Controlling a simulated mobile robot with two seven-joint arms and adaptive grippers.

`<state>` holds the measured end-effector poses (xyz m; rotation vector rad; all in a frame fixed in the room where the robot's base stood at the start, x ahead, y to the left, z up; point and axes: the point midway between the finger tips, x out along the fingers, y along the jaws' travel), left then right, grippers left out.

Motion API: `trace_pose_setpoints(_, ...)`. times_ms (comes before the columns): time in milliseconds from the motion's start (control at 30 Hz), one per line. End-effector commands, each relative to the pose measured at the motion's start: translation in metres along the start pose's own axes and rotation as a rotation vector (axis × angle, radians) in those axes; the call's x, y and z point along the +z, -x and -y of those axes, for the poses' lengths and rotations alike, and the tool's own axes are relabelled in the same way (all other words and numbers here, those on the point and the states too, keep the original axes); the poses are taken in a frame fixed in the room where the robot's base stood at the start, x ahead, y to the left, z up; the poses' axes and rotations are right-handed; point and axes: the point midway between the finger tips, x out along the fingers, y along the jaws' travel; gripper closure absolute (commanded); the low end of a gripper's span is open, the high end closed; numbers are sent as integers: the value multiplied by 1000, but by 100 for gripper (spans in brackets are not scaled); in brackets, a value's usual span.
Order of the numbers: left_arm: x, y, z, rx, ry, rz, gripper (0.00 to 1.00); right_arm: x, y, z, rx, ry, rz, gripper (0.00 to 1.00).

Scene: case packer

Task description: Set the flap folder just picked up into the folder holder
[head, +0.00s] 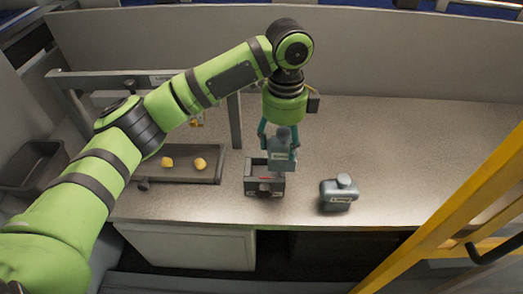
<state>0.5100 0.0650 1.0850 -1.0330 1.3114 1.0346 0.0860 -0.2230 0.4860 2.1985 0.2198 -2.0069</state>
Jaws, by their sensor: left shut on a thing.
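My left gripper (279,137) points down in the middle of the head view, its teal fingers shut on the flap folder. The flap folder (283,153) is a blue-grey block with a pale label and a round darker knob on top, held roughly upright. The folder holder (264,187) is a small dark open-topped box with a label, near the counter's front edge. The folder's lower end overlaps the holder's back right rim in the picture. I cannot tell whether it is above or behind the opening. My right gripper is not in view.
A similar blue-grey labelled device (338,196) stands right of the holder. A dark tray (200,177) with two yellow pieces lies left, under a grey frame (236,120). A yellow rail (440,220) crosses the right side. The counter (420,135) is clear at the back right.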

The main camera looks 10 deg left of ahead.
Motion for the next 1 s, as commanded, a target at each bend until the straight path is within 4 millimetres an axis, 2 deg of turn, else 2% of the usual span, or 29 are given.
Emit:
trace_pose_setpoints(100,24,-10,0,-1,4,-1,92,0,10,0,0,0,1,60)
trace_pose_setpoints(267,39,-22,1,-3,0,-1,92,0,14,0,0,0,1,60)
trace_pose_setpoints(367,42,-27,1,-1,-1,-2,92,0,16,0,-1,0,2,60)
trace_pose_setpoints(633,42,-61,1,-2,-1,-2,92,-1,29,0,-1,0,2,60)
trace_pose_setpoints(1000,42,-66,1,-3,-1,-2,92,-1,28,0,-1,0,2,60)
